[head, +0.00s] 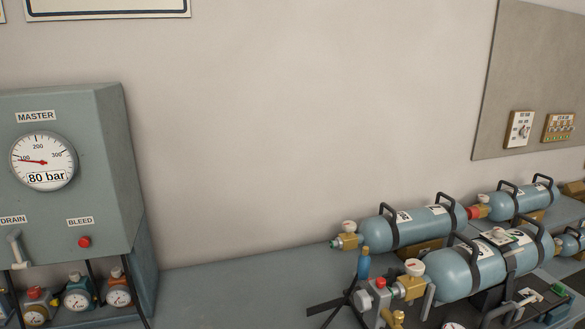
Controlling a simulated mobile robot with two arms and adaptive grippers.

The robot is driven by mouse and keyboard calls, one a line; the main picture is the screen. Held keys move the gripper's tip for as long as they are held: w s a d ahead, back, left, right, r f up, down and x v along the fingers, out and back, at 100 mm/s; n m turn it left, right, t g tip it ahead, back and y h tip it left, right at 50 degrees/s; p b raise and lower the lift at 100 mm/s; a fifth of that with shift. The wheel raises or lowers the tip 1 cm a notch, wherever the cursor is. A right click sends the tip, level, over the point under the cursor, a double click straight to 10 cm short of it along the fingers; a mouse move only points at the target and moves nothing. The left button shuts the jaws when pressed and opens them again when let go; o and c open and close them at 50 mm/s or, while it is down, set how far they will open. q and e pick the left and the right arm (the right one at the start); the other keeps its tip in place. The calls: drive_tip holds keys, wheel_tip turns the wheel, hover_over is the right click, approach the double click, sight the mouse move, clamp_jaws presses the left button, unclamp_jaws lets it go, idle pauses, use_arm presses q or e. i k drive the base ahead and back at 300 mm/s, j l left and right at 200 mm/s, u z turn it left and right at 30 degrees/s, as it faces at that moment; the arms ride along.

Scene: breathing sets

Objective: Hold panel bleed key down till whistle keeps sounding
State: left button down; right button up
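The grey-green panel (85,120) stands at the left, marked MASTER, with a round gauge (43,161) whose plate reads 80 bar. Its red needle points left, near the 100 mark. The red bleed key (84,242) sits under the BLEED label (80,222), with nothing touching it. A pale drain lever (16,249) hangs under the DRAIN label at the left edge. I cannot clearly pick out the whistle. Neither of my grippers is in view.
Several small gauges (77,294) stand below the panel, behind thin black rods. Blue cylinders with black handles (465,270) lie on the grey bench (230,285) at right, with a valve block (376,300) before them. The bench between is clear. A wall board (530,60) hangs at right.

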sight(84, 243)
drive_tip(key=u, duration=1.1)
